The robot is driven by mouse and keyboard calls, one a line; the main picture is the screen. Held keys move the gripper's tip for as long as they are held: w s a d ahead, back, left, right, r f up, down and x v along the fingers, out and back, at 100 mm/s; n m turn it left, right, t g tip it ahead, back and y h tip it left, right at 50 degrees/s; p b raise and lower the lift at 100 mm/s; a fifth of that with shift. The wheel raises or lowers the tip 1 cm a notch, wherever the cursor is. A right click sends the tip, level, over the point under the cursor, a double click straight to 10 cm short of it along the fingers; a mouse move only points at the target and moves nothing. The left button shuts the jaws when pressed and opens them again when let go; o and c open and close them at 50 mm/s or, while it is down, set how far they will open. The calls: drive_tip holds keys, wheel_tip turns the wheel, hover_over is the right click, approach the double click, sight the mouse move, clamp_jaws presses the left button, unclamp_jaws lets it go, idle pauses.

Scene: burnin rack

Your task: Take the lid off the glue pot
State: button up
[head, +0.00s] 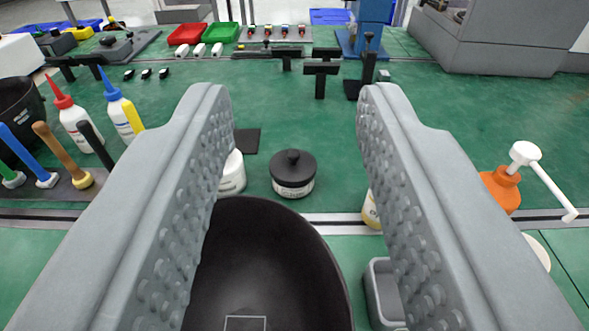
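The glue pot (294,190) seems to be the small white jar with a label, standing on the green bench just beyond the middle. Its black lid (293,168) with a round knob sits on top of it. My gripper (294,105) is open wide, one grey studded finger on each side of the picture. The pot shows in the gap between the fingers, farther off and apart from both. Nothing is held.
A large black bowl (262,262) lies nearer than the pot. A white container (232,175) stands left of the pot, partly hidden by the left finger. An orange pump bottle (502,190) is at right; glue bottles (77,122) are at left.

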drive_tip(key=o, duration=0.7)
drive_tip(key=shift+w, duration=0.2)
drive_tip(key=shift+c, duration=0.2)
drive_tip(key=o, duration=0.6)
drive_tip(key=w+g, duration=0.1)
drive_tip(key=w, duration=0.1)
drive_tip(key=shift+w, duration=0.3)
drive_tip(key=n+g, duration=0.3)
drive_tip(key=g, duration=1.3)
hover_over(293, 151)
wheel_tip(293, 151, down, 5)
wheel_tip(293, 151, down, 18)
drive_tip(key=shift+r, duration=0.15)
